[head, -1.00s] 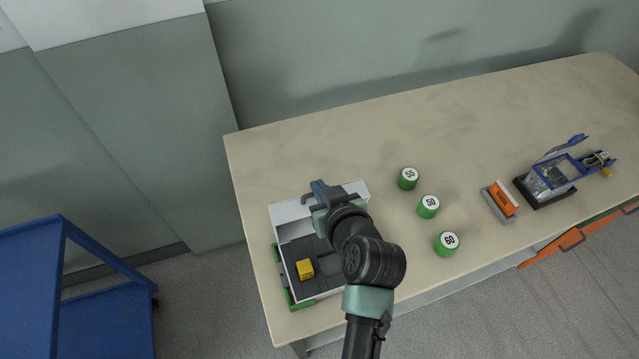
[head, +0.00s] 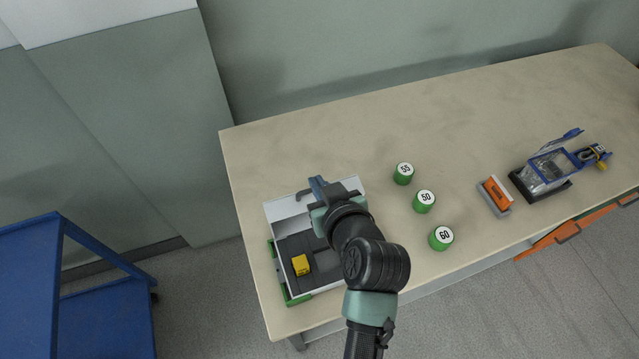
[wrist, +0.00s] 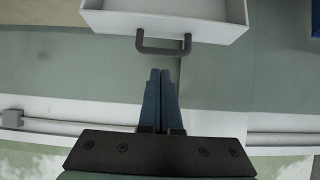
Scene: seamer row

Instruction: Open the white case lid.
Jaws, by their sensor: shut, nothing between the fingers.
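The white case (head: 273,240) stands at the table's near left corner. Its dark grey interior shows, with a yellow block (head: 301,265) inside. Its white lid (head: 286,208) is raised at the far side, so the case stands open. In the wrist view the lid (wrist: 165,22) shows as a shallow rimmed tray with a dark handle (wrist: 163,48) on its edge. My gripper (head: 318,187) is at the lid's upper edge. In the wrist view its fingers (wrist: 160,76) are together, empty, just below the handle and seemingly apart from it. My arm hides part of the case.
Green cylinders marked 55 (head: 403,174), 50 (head: 424,202) and 60 (head: 441,238) stand right of the case. An orange-and-grey item (head: 495,196) and a blue-framed device (head: 548,172) lie farther right. A blue cart (head: 60,285) stands left. The table's far side is clear.

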